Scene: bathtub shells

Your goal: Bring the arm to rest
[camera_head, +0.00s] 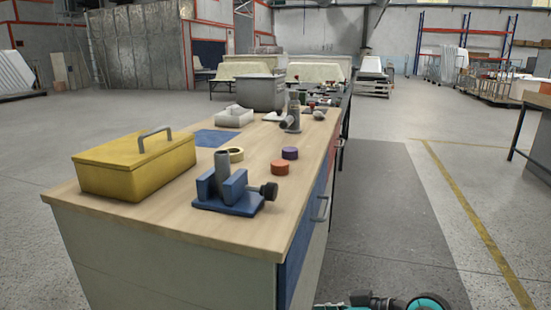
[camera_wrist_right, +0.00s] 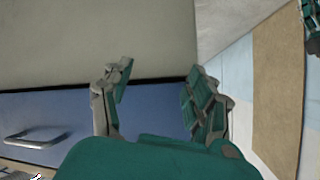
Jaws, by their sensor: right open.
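My right gripper (camera_wrist_right: 158,88) shows in the right wrist view with its two teal and grey fingers spread wide. Nothing is between them. Beyond the fingers is the blue drawer front (camera_wrist_right: 70,115) of the workbench, with a silver handle (camera_wrist_right: 38,138) to the left. In the head view, part of my arm, teal and dark, shows at the bottom edge, beside the bench's right side and below its top; its fingers cannot be made out there. My left gripper is not seen in the head view.
The floor (camera_head: 385,215) right of the bench is clear. Another table (camera_head: 541,125) stands at the far right.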

